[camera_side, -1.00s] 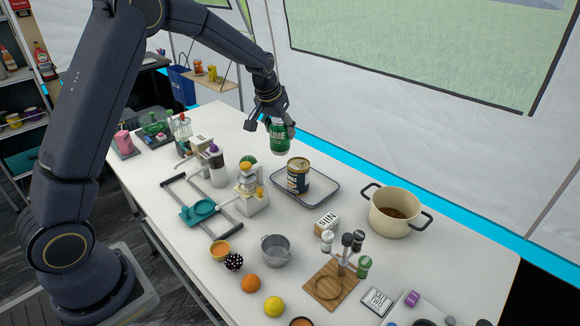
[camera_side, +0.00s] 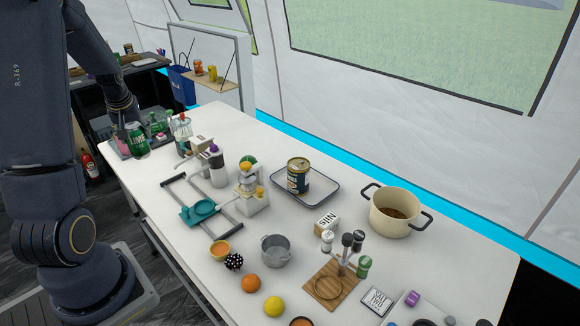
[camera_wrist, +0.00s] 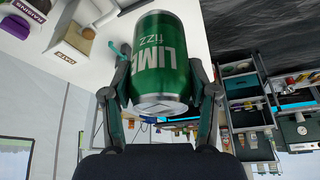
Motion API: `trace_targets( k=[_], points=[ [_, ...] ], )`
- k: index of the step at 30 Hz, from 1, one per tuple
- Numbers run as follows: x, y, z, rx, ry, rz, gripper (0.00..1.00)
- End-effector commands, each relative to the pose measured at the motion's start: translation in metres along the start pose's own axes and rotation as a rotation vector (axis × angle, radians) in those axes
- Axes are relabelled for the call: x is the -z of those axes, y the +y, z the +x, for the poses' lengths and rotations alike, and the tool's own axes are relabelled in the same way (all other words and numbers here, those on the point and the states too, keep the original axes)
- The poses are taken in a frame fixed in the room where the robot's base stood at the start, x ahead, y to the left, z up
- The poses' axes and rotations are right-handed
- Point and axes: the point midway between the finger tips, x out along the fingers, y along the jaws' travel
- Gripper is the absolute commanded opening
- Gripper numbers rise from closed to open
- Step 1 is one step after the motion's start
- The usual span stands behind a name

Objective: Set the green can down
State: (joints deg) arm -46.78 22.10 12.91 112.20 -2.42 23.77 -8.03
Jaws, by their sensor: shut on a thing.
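The green can (camera_side: 137,139), marked "LIME", is at the far left end of the white table in the side view. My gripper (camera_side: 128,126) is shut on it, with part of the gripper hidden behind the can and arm. In the wrist view the can (camera_wrist: 160,62) sits between both fingers of my gripper (camera_wrist: 160,88), which press on its sides. The can looks held up; whether its base touches anything below cannot be told from the side view.
A dark tray with bottles (camera_side: 158,124) lies near the can at the table's far left end. A spray bottle (camera_side: 183,134) and a soap dispenser (camera_side: 216,166) stand to its right. A cream pot (camera_side: 396,210) stands further right.

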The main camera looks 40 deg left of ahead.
Motion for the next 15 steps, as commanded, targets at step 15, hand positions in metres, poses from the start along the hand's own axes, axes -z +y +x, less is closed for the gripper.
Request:
trace_targets(
  k=[15],
  points=[
    [0.013,0.017,0.075,-0.001,-0.006,0.007,0.43]
  ],
)
